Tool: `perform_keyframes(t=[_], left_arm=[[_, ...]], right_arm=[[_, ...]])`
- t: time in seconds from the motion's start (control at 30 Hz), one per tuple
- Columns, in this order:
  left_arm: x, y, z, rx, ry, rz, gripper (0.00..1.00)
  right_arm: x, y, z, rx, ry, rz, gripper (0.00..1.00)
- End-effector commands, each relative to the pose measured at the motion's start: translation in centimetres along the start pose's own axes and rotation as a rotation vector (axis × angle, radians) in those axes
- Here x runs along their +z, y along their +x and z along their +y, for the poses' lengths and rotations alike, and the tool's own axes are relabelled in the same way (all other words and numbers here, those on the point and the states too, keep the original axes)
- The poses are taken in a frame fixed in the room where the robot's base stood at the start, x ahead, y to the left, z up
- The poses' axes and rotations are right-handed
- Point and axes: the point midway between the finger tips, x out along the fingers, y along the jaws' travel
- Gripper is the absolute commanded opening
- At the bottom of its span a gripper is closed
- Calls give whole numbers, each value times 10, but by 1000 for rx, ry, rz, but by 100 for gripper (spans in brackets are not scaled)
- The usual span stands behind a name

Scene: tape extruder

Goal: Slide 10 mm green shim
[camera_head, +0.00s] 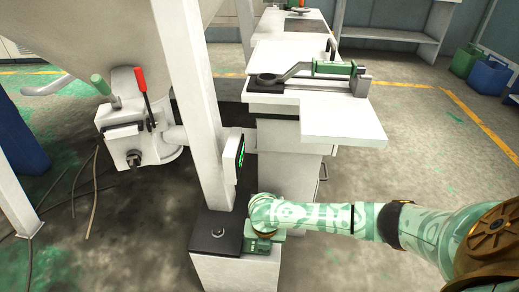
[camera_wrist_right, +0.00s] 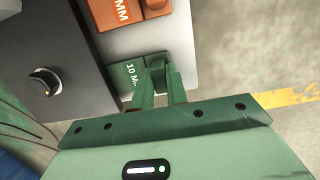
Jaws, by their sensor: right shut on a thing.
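The green shim (camera_wrist_right: 127,73), marked "10 M" with the rest of its label cut off by a finger, lies on a pale surface in the right wrist view. My right gripper (camera_wrist_right: 158,84) is shut on the shim at its right part, and the fingers hide some of it. In the head view my right arm reaches in from the right, and the right gripper (camera_head: 262,244) is low beside the black-topped white stand; the shim cannot be made out clearly there. My left gripper is not in view.
An orange shim (camera_wrist_right: 116,12) marked "MM" lies just beyond the green one. A knob (camera_wrist_right: 45,82) sits on the dark plate to the left. A white post (camera_head: 196,110) with a small green display (camera_head: 240,151) rises beside the gripper. A white workbench (camera_head: 320,115) stands behind.

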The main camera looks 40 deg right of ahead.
Motion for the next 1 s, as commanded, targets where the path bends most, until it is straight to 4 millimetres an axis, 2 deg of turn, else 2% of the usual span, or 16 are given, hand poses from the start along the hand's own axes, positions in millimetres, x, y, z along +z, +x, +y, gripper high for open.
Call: perform_keyframes(t=[1.0], left_arm=[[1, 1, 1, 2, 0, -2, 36]], right_arm=[[-1, 1, 31, 0, -1, 1, 0]])
